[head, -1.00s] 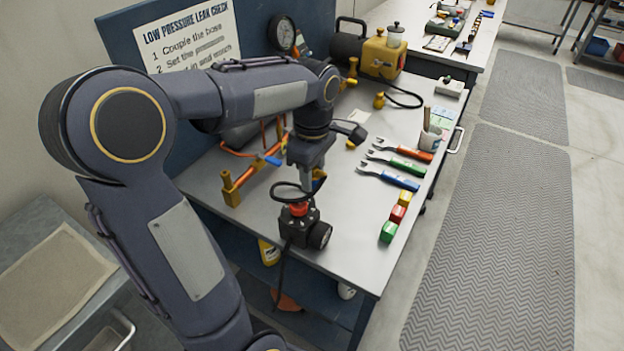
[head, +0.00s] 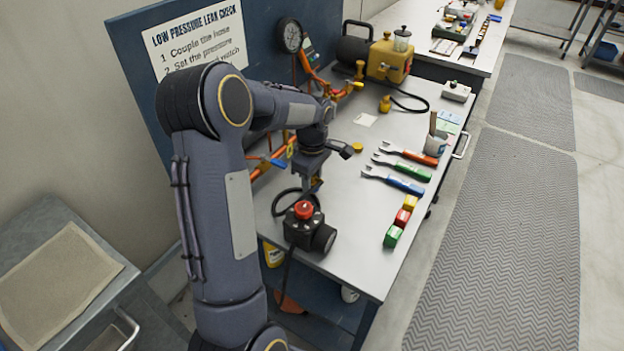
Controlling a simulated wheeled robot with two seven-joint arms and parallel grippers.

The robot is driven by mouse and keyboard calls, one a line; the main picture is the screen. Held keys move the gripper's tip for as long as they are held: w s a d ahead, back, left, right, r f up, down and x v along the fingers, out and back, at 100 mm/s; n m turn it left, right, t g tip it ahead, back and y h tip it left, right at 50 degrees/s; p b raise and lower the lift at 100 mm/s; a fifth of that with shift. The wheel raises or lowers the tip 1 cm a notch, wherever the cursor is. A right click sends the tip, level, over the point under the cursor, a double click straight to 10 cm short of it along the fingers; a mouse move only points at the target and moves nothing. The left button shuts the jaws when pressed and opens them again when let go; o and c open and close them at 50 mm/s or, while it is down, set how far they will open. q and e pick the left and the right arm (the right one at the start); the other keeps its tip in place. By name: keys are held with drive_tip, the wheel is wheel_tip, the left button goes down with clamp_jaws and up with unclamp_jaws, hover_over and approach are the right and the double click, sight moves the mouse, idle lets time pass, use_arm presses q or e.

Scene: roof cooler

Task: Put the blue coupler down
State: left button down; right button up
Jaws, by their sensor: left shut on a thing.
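My left gripper (head: 306,186) points down over the near part of the grey workbench (head: 350,262), just behind a black block with a red knob (head: 304,210). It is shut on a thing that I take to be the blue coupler. The coupler is almost wholly hidden by the gripper and wrist, so I cannot tell whether it touches the bench. A black hose (head: 283,194) loops beside the gripper to the black block. My right gripper is not in view.
Blue, green and red-handled wrenches (head: 398,181) lie to the right, with coloured blocks (head: 403,217) nearer the bench edge. An orange pipe assembly with a blue lever (head: 279,162) stands behind my arm. A yellow pump unit (head: 388,62) stands at the back. Bare bench lies right of the gripper.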

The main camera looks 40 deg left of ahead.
use_arm(q)
drive_tip(key=shift+f+b, duration=0.3)
drive_tip(key=shift+f, duration=0.05)
drive_tip(key=shift+s+d+f, duration=0.1)
drive_tip(key=shift+s+f, duration=0.1)
drive_tip(key=shift+f, duration=0.05)
drive_tip(key=c, duration=1.3)
unclamp_jaws()
drive_tip(key=o, duration=0.3)
drive_tip(key=shift+w+f, duration=0.15)
drive_tip(key=shift+w, duration=0.05)
drive_tip(key=shift+o, duration=0.2)
drive_tip(key=shift+r, duration=0.2)
